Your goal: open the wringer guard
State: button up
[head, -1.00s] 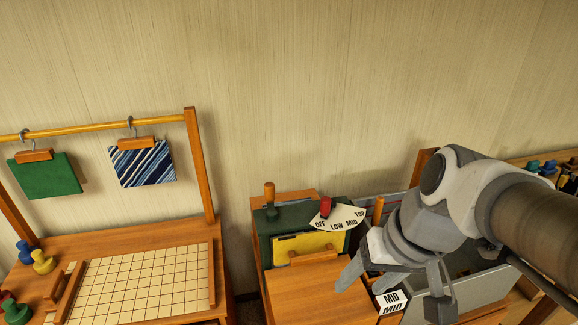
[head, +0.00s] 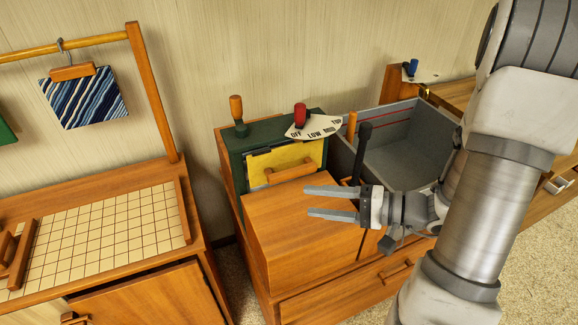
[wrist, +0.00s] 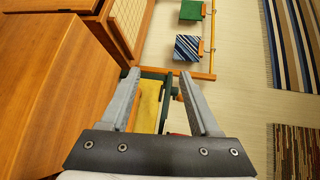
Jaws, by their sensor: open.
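The wringer is a dark green housing (head: 237,158) on a wooden cabinet, with a yellow guard panel (head: 262,161) on its front. A wooden bar handle (head: 291,173) crosses the panel's lower part. The panel looks closed, standing upright against the housing. My gripper (head: 307,202) is open and empty. It points left above the cabinet top, in front of and just right of the handle, apart from it. In the wrist view, the yellow panel (wrist: 150,105) shows partly between the open fingers (wrist: 159,74); the handle is not clear there.
A red knob (head: 300,115) with a dial plate and a wooden-topped lever (head: 237,108) stand on the housing. A grey tub (head: 408,140) and a black upright lever (head: 361,150) stand right of it. A gridded board table (head: 110,228) is at left.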

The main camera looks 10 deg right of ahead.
aim_at(296, 175)
jog(key=w+d+f+m+t+h+b, duration=0.3)
jog(key=d+f+m+t+h, duration=0.15)
jog(key=d+f+t, duration=0.35)
jog(key=shift+g+y, duration=0.45)
jog(key=shift+g, duration=0.05)
jog(key=x, duration=1.1)
jog(key=f+x, duration=0.1)
jog(key=x, duration=0.4)
jog(key=shift+w+d, duration=0.2)
jog(key=shift+w, duration=0.3)
grip_shut()
